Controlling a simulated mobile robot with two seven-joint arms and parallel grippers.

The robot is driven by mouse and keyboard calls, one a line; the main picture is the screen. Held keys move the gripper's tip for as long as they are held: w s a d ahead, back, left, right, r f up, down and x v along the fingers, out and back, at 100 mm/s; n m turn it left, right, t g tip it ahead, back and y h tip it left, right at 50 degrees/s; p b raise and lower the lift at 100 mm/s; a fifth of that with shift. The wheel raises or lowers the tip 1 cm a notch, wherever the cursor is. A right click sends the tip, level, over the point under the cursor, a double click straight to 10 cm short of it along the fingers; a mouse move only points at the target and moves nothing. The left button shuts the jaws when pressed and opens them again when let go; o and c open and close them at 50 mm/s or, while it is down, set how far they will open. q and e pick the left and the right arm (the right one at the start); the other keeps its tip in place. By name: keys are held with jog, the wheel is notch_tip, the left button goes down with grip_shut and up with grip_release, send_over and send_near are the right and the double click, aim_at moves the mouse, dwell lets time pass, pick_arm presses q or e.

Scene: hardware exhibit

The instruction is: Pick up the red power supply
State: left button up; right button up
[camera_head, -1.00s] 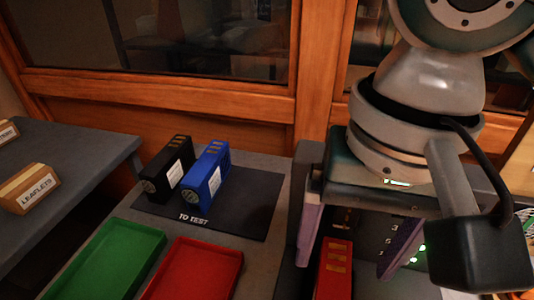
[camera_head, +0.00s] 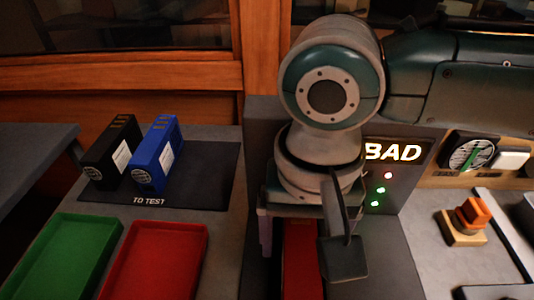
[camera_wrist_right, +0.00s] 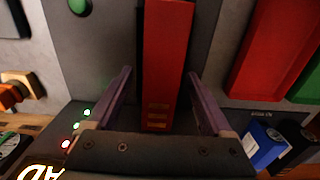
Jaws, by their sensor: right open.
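The red power supply (camera_head: 303,262) stands on the dark test station in the head view, partly hidden under my right gripper (camera_head: 300,235). In the right wrist view the red power supply (camera_wrist_right: 165,70) lies between the two purple fingers of my right gripper (camera_wrist_right: 158,95). The fingers are open, with a gap showing on each side of it. My left gripper is not in view.
A black unit (camera_head: 110,155) and a blue unit (camera_head: 158,155) stand on the "TO TEST" mat (camera_head: 210,180). A green tray (camera_head: 65,260) and a red tray (camera_head: 155,262) lie in front. A lit "BAD" sign (camera_head: 392,151) and an orange button (camera_head: 470,217) are at right.

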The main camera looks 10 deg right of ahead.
grip_shut()
dwell(0.6)
jog(key=shift+r, duration=0.1)
dwell(0.6)
